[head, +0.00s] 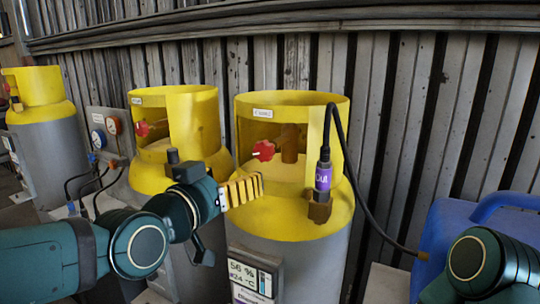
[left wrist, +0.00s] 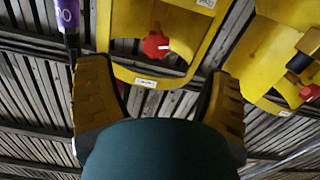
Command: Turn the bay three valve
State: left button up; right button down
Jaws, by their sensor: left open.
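Yellow-topped cylinders stand in a row. The nearest cylinder (head: 290,215) has a red valve knob (head: 263,150) inside its collar opening. The middle cylinder (head: 170,105) has its own red knob (head: 142,129). I cannot read a bay number on either. My left gripper (head: 243,190) is in front of the nearest collar, just below and left of its knob. In the left wrist view its fingers (left wrist: 160,80) are open and empty, with the red knob (left wrist: 156,44) ahead between them, apart from both. My right gripper is out of view.
A purple-labelled connector (head: 323,176) with a black hose rises at the nearest cylinder's right side. A blue container (head: 450,222) stands at right. A gauge panel (head: 110,132) with hoses is at left. A corrugated wall (head: 400,110) closes the back.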

aim_at(262, 154)
pick_arm(q)
jog(key=x, duration=0.4)
jog(key=r+x, duration=0.1)
jog(key=x, duration=0.8)
jog(key=shift+w+d+r, duration=0.1)
jog(key=shift+w+r, duration=0.05)
jog(key=shift+r, duration=0.2)
jog(key=c, duration=1.3)
